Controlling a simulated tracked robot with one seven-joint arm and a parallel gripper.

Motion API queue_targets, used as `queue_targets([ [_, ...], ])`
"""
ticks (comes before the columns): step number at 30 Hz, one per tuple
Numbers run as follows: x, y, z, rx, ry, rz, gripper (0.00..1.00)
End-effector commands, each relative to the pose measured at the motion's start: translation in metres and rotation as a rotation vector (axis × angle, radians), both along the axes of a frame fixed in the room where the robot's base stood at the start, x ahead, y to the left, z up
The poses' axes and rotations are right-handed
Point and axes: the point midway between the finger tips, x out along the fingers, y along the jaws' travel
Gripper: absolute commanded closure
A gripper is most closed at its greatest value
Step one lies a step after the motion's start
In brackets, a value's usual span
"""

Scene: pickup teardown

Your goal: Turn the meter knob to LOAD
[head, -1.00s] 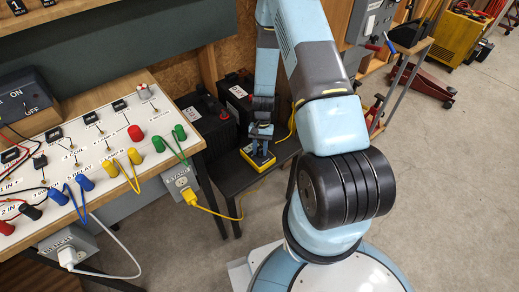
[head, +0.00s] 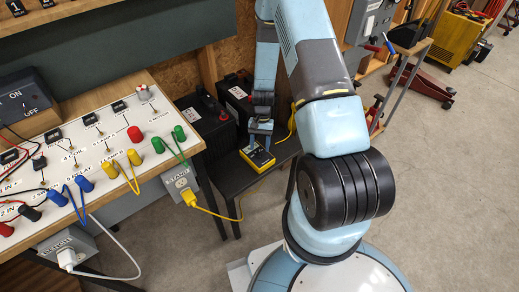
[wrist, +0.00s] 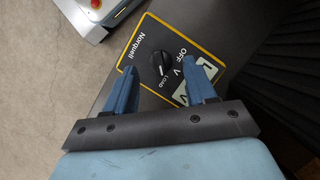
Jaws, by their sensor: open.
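The meter is a dark box with a yellow border; it lies on a dark bench in the head view (head: 257,157). My gripper (wrist: 159,68) is open, with one blue finger on each side of the knob and gaps visible between. In the head view my gripper (head: 260,139) is just above the meter.
Black batteries (head: 209,125) stand behind and left of the meter. A yellow cord (head: 222,214) runs past the bench to an outlet box on the panel table (head: 135,115) at left.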

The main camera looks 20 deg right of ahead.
Motion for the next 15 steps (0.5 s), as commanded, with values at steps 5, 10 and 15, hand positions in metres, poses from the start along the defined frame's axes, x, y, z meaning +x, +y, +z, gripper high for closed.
queue_targets([
  [5, 0.012, -0.006, 0.031, -0.001, -0.004, 0.000, 0.44],
  [10, 0.024, -0.012, 0.062, 0.000, -0.004, 0.001, 0.44],
  [15, 0.032, -0.017, 0.085, -0.001, -0.002, 0.001, 0.44],
])
